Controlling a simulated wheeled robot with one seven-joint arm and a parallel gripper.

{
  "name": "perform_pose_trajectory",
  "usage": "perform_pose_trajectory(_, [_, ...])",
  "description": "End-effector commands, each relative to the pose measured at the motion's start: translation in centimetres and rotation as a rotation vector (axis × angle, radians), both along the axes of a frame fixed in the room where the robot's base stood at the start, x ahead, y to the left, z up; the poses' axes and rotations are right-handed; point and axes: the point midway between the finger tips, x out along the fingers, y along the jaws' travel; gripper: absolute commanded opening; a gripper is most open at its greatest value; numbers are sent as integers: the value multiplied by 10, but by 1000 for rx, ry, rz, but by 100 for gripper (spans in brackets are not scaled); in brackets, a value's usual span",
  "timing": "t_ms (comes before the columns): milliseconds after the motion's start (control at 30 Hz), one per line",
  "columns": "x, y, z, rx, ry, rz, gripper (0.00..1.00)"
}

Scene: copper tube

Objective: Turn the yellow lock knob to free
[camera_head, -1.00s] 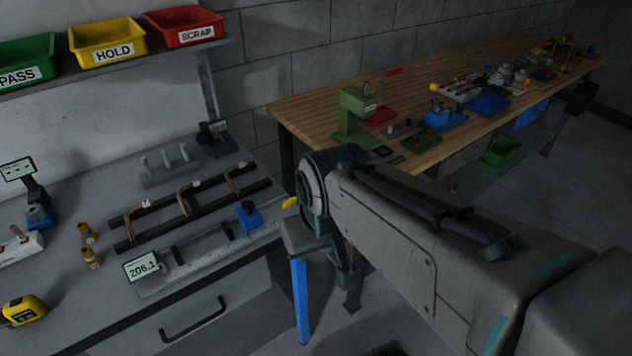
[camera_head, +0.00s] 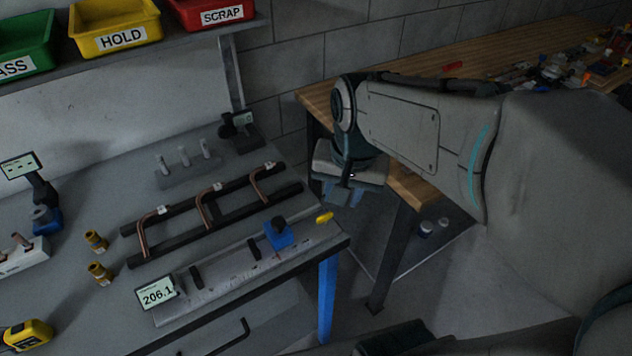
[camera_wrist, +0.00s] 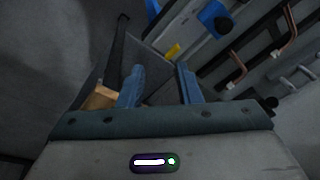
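The yellow lock knob (camera_head: 324,217) sticks out at the right end of the grey measuring fixture (camera_head: 215,285), near the table's right corner. It also shows as a small yellow piece in the wrist view (camera_wrist: 172,51), beyond my fingertips. A blue slider block (camera_head: 279,234) with a dark knob sits on the fixture left of it; the wrist view shows this block too (camera_wrist: 214,18). My gripper (camera_head: 343,196) is beyond the table's right edge, apart from the lock knob. In the wrist view its two blue fingers (camera_wrist: 160,72) are spread with nothing between them.
The fixture's display (camera_head: 157,292) reads 206.1. Bent copper tubes (camera_head: 205,207) lie on a black rack behind the fixture. Brass fittings (camera_head: 98,257) stand at left. A wooden bench (camera_head: 470,50) is behind my arm. Labelled bins (camera_head: 115,27) sit on the shelf above.

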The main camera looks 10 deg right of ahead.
Motion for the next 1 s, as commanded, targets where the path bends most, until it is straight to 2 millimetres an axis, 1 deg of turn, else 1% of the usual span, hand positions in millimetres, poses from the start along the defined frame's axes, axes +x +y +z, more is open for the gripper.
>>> perform_pose_trajectory(33, [15, 1, -4, 19, 34, -93, 31])
perform_pose_trajectory(200, [57, 2, -13, 56, 121, -439, 31])
perform_pose_trajectory(300, [76, 3, -20, 59, 156, -601, 31])
perform_pose_trajectory(400, [88, 2, -25, 59, 176, -718, 31])
perform_pose_trajectory(533, [96, 2, -30, 56, 190, -796, 31])
perform_pose_trajectory(667, [97, 1, -39, 54, 192, -813, 31])
perform_pose_trajectory(767, [96, 1, -55, 53, 195, -813, 31])
perform_pose_trajectory(1000, [96, 0, -107, 53, 196, -814, 31])
